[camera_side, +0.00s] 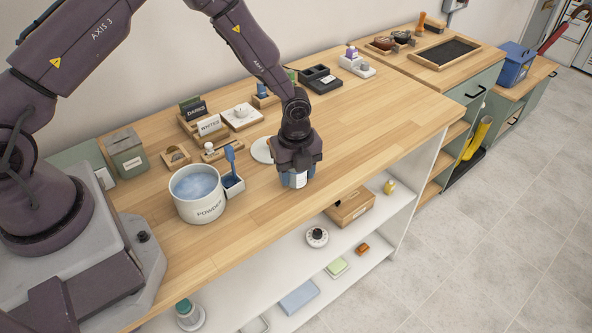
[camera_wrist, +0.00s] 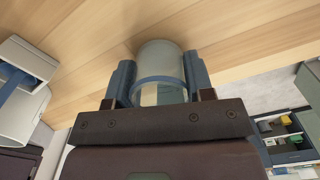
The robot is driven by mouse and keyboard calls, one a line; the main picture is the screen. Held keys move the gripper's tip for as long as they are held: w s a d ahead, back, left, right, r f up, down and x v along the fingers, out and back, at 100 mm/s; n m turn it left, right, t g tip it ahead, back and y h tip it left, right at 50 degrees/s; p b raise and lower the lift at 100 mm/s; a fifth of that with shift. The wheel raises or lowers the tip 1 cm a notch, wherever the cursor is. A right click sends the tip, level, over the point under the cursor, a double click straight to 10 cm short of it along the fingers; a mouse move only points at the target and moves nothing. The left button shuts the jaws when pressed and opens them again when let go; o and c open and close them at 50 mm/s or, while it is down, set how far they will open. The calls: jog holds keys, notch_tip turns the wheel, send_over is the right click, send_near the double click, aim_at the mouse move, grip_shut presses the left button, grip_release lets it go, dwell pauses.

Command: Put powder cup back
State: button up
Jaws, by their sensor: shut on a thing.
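My gripper (camera_side: 297,172) is shut on the powder cup (camera_side: 299,180), near the front edge of the wooden counter. In the wrist view the cup (camera_wrist: 160,62) is a pale, clear-looking cup with a blue band, between the two blue-grey fingers of my gripper (camera_wrist: 158,85). I cannot tell whether its base touches the counter. A round white disc (camera_side: 261,150) lies on the counter just left of and behind my gripper.
A blue scoop or brush (camera_side: 230,160) stands in a small white holder (camera_side: 236,189) beside the tub. Small signs and wooden holders (camera_side: 209,127) line the back. A grey-green box (camera_side: 126,153) stands at the left. The counter (camera_side: 375,145) to the right is clear.

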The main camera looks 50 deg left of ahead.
jog(key=shift+f, duration=0.15)
jog(key=o, duration=0.9)
jog(key=s+a+r+n+t+y, duration=0.1)
jog(key=s+r+n, duration=0.1)
jog(key=r, duration=0.9)
jog(key=s+a+r+n, duration=0.1)
jog(key=r+n, duration=0.1)
jog(key=r, duration=0.8)
jog(key=s+r+n+t, duration=0.1)
jog(key=s+r+n, duration=0.3)
jog(key=s+n, duration=0.2)
jog(key=s+r+n+t, duration=0.2)
jog(key=s+r+n, duration=0.3)
jog(key=s, duration=0.2)
jog(key=s+a+r+n+t+h, duration=0.1)
jog(key=s+r+n, duration=0.3)
jog(key=s+n, duration=0.2)
jog(key=shift+s+r+n+t, duration=0.3)
jog(key=shift+s+r, duration=0.05)
